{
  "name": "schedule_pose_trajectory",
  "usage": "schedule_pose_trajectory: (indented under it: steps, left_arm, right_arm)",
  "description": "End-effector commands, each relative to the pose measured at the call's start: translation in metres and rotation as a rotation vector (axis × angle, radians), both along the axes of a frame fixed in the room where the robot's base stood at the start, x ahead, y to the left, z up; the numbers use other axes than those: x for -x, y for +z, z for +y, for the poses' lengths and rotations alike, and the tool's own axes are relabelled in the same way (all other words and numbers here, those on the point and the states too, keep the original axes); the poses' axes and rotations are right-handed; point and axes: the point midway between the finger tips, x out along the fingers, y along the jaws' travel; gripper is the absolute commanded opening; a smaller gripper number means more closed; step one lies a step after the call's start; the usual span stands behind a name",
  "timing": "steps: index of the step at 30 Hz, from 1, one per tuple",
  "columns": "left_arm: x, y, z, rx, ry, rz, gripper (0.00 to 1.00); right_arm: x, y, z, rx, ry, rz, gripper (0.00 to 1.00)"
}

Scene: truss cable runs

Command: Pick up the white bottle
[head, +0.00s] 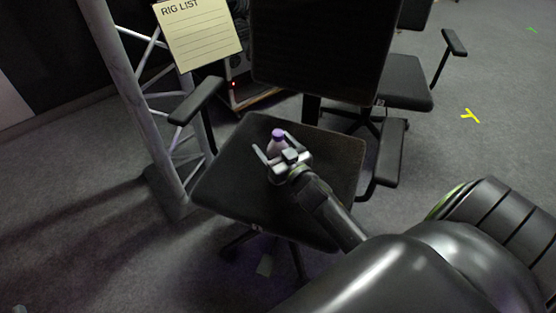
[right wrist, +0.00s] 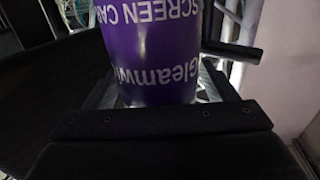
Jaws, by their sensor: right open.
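A small bottle (head: 277,141) with a purple cap and a paler body stands upright on the dark seat of an office chair (head: 228,163). In the right wrist view the bottle (right wrist: 152,45) shows close up, with a purple label and white lettering that reads upside down, partly "Gleamw" and "SCREEN CA". My right gripper (head: 279,151) is open, with one finger on each side of the bottle. The bottle's lower part is hidden behind the gripper. I cannot tell whether the fingers touch it. My left gripper is not in view.
The chair has a tall backrest (head: 322,50) behind the bottle and armrests (head: 196,101) on both sides. A metal truss (head: 140,103) stands at left, with a yellow "RIG LIST" sheet (head: 198,35) near it. A second chair (head: 403,82) is at back right.

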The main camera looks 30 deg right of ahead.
Motion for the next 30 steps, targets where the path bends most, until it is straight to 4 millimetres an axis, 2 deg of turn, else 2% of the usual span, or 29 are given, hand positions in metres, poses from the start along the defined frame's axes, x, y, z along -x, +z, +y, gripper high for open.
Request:
schedule_pose_trajectory:
  steps: [7, 20, 30]
  left_arm:
    - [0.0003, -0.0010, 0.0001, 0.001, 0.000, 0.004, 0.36]
    - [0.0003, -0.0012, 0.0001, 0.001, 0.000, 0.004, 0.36]
    - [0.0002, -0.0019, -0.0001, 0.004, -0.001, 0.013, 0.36]
  right_arm:
    - [-0.0011, -0.0003, -0.0003, 0.001, 0.000, 0.001, 0.77]
    - [-0.0008, -0.0002, -0.0002, 0.001, 0.000, 0.001, 0.21]
    - [-0.0010, 0.0013, 0.0000, 0.001, 0.001, -0.001, 0.20]
